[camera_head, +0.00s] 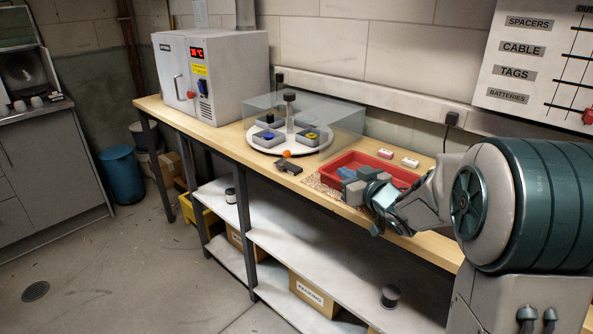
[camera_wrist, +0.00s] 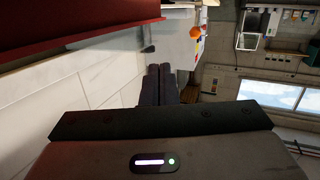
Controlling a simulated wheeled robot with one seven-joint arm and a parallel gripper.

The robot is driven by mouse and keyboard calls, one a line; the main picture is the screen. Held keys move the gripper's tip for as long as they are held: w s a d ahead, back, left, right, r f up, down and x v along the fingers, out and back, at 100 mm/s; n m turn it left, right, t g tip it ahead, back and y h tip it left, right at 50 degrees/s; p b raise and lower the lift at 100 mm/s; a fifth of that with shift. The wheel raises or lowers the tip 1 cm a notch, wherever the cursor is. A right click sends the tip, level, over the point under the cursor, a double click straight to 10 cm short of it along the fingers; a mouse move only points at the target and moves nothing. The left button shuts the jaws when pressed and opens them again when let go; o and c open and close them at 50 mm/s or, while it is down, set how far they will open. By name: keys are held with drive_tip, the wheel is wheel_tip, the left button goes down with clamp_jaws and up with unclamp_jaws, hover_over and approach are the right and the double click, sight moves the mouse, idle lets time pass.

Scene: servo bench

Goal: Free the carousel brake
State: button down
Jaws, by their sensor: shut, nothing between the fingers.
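The carousel (camera_head: 266,146) is a white round turntable with a central post and several grey bins, under a clear cover (camera_head: 345,125). At its front edge on the bench is a small dark device with an orange knob (camera_head: 287,154), which looks like the brake; its exact setting is too small to tell. An orange shape (camera_wrist: 195,31) also shows in the wrist view, beyond my fingertips. My gripper (camera_head: 347,176) is to the right of the device, beside the red tray and apart from the knob. Its fingers (camera_wrist: 160,80) are together and empty.
The red tray (camera_head: 352,158) stands close behind my gripper, with a red and a white block (camera_head: 410,162) on the bench behind it. A grey oven-like box (camera_head: 225,80) stands at the bench's left end. The bench front left of the device is clear.

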sight(290, 155)
drive_tip(key=shift+a+f+n+g+y+b, duration=0.35)
drive_tip(key=shift+a+f+n+y, duration=0.2)
drive_tip(key=shift+a+y, duration=0.45)
drive_tip(key=shift+a+f+n+g+y+b, duration=0.3)
drive_tip(key=shift+a+f+n+y, duration=0.35)
drive_tip(key=shift+y, duration=0.55)
drive_tip(key=shift+a+r, duration=0.1)
drive_tip(key=shift+a, duration=0.1)
drive_tip(key=x, duration=1.4)
drive_tip(key=shift+d+p, duration=0.1)
drive_tip(key=shift+p, duration=0.3)
